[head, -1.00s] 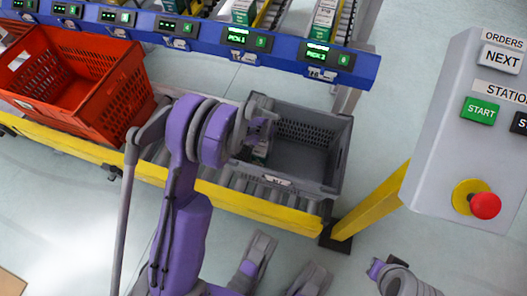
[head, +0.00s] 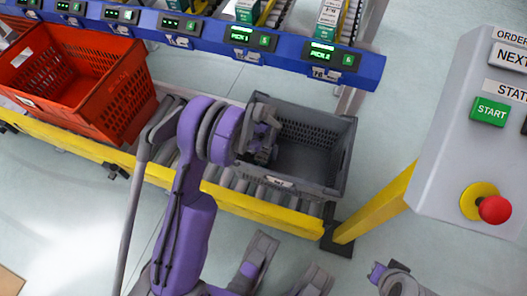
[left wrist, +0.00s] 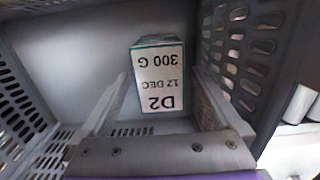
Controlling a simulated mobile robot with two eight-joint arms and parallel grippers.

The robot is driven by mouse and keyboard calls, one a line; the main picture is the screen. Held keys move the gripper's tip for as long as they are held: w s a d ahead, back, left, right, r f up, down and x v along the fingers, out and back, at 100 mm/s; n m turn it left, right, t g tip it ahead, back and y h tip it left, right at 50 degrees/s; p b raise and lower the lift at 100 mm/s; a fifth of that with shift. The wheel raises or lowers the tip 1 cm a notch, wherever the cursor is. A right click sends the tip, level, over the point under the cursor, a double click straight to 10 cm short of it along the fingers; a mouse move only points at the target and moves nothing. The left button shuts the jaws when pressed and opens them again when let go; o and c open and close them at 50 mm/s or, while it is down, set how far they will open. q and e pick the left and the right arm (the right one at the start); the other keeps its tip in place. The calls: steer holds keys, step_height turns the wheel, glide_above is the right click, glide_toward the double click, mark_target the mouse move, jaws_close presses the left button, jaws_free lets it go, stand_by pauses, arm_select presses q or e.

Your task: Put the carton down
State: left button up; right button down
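The carton (left wrist: 158,80) shows in the left wrist view, its white label reading D2, 17 DEC, 300 G upside down. It stands inside the grey tote (left wrist: 70,50). My left gripper (left wrist: 160,85) is open, with one finger on each side of the carton and a narrow gap visible at both sides. In the head view my left gripper (head: 262,145) reaches down into the left part of the grey tote (head: 343,150), and the arm hides the carton.
The grey tote sits on a roller conveyor with a yellow rail (head: 240,205). An orange tote (head: 125,90) stands at its left. A blue shelf beam (head: 205,35) with green displays runs behind. A control box (head: 470,130) stands at the right.

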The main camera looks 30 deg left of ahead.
arm_select(q)
steer(key=shift+r+p, duration=0.45)
steer(key=shift+r, duration=0.05)
step_height(320, 180, up, 12)
steer(key=f+p, duration=0.1)
steer(key=p, duration=0.2)
steer(key=s+d+r+m+t, duration=0.1)
steer(key=s+d+r, duration=0.2)
steer(key=s+r, duration=0.25)
steer(key=s+d+r+t, duration=0.1)
steer(key=s+d+r, duration=0.3)
steer(key=r, duration=0.2)
steer(key=s+d+r+m+t, duration=0.1)
steer(key=s+d+r+t, duration=0.1)
steer(key=s, duration=1.1)
steer(key=shift+d+m+t, duration=0.3)
steer(key=shift+d+t, duration=0.2)
steer(key=shift+d, duration=0.5)
